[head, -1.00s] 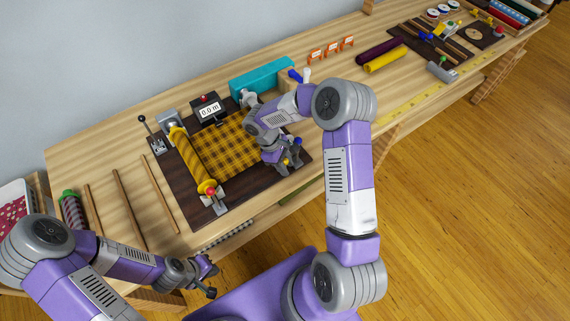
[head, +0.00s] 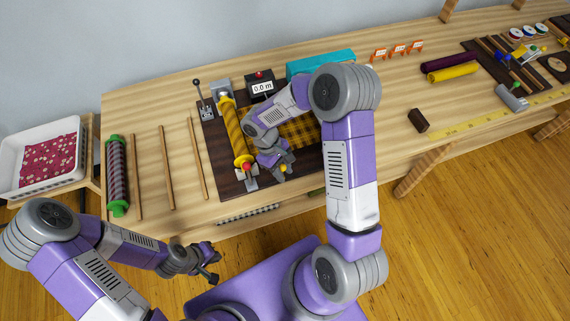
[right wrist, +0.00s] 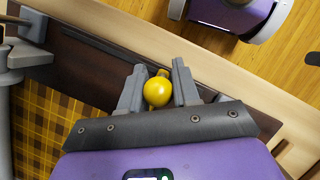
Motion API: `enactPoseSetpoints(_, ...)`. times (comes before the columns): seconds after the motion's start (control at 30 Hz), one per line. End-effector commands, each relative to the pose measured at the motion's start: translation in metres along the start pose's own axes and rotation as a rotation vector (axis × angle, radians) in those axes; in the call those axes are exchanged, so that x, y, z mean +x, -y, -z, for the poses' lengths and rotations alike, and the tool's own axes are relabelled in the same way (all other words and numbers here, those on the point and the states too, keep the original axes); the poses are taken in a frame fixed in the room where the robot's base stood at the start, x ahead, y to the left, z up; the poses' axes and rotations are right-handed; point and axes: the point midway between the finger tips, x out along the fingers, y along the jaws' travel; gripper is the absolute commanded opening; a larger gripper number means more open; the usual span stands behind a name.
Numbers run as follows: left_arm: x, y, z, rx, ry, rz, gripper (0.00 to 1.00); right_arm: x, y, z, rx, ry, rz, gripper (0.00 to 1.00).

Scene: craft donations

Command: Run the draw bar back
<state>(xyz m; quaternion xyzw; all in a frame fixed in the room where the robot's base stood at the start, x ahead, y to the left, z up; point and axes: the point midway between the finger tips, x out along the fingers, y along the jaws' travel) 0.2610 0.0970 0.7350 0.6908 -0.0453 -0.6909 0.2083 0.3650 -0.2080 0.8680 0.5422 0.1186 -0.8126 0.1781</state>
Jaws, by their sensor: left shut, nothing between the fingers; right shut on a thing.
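My right gripper (head: 278,168) is shut on a yellow round knob (right wrist: 158,92), which sits between its fingers in the right wrist view. The knob appears to be the draw bar's handle; the bar itself is hidden behind my gripper and arm. The gripper is over the dark board (head: 228,185), close to the right of the yellow fabric roll (head: 235,130). Yellow-and-black checked cloth (head: 300,131) lies on the board to the right of my wrist. A small counter (head: 262,87) reads 0.0 m. My left gripper (head: 212,264) is shut and empty in front of the table.
A lever (head: 198,90) stands at the board's back left. A teal box (head: 318,62) lies behind the board. Wooden sticks (head: 167,165) and a striped roll (head: 117,175) lie to the left. A brown block (head: 418,120) and yellow measuring tape (head: 480,121) are to the right.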

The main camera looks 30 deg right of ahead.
Motion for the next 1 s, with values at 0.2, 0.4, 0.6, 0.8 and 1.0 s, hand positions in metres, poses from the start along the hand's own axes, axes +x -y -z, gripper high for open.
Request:
enactPoseSetpoints(0.2, 0.000, 0.000, 0.000, 0.001, 0.000, -0.001, 0.00, -0.001, 0.001, 0.001, 0.010, -0.007, 0.002, 0.00)
enactPoseSetpoints(0.4, 0.000, 0.000, 0.000, 0.001, 0.000, -0.001, 0.00, -0.002, 0.002, 0.002, 0.005, -0.006, 0.001, 0.42)
enactPoseSetpoints(0.6, 0.000, 0.000, 0.000, 0.001, 0.000, 0.000, 0.00, -0.001, 0.002, 0.002, 0.004, -0.003, 0.001, 0.49)
enactPoseSetpoints(0.8, -0.001, -0.001, 0.000, 0.001, 0.000, 0.000, 0.00, -0.006, 0.002, 0.001, 0.004, -0.003, 0.000, 0.49)
enactPoseSetpoints(1.0, -0.006, -0.003, 0.000, 0.001, 0.000, 0.000, 0.00, -0.037, 0.002, 0.002, 0.004, -0.007, -0.001, 0.49)
